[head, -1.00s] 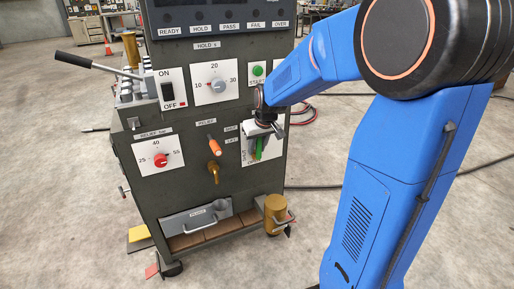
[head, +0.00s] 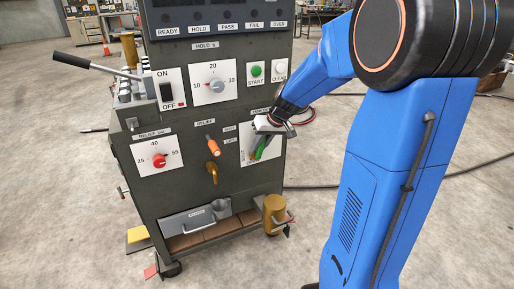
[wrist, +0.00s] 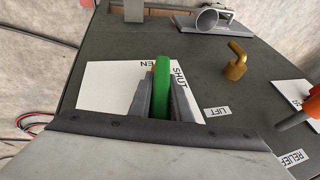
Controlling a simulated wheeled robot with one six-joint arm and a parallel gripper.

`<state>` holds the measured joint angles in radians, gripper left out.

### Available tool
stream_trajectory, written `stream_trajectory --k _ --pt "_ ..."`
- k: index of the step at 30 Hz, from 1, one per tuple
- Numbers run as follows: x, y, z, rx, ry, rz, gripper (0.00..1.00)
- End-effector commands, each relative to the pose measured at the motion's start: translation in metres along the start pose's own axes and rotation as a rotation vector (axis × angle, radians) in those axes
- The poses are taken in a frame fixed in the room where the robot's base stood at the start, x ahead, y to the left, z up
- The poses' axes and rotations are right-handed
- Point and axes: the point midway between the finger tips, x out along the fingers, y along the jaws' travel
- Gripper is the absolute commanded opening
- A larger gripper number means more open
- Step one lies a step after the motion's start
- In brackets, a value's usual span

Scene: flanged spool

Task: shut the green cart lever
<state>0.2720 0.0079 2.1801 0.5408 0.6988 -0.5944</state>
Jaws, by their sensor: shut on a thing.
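The green cart lever (head: 262,146) is on a white plate (head: 247,157) at the right of the cart's front panel. In the head view it leans up and to the right. My gripper (head: 258,150) is shut on it, with one finger on each side. In the wrist view the green lever (wrist: 161,88) stands between the two grey fingers (wrist: 161,98). The words SHUT and part of OPEN show on the plate (wrist: 105,88) there. The lever's lower part is hidden by my gripper in the wrist view.
A brass spout (head: 213,172) and an orange-tipped relief lever (head: 213,147) are left of the plate. A green START button (head: 256,71) is above. The floor to the right is mostly clear.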

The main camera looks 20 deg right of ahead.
Motion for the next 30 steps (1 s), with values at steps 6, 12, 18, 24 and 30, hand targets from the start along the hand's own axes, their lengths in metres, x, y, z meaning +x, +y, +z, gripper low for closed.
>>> stream_trajectory --k 6,12,18,24,30 --pt "0.000 0.011 0.000 0.065 0.002 -0.142 0.00" --pt "0.003 0.020 0.001 0.135 0.002 -0.310 0.00" --pt "0.007 0.028 0.002 0.208 0.002 -0.487 0.00" --pt "0.012 0.035 0.004 0.280 0.002 -0.663 0.00" --pt "0.019 0.041 0.007 0.351 0.001 -0.837 0.00"
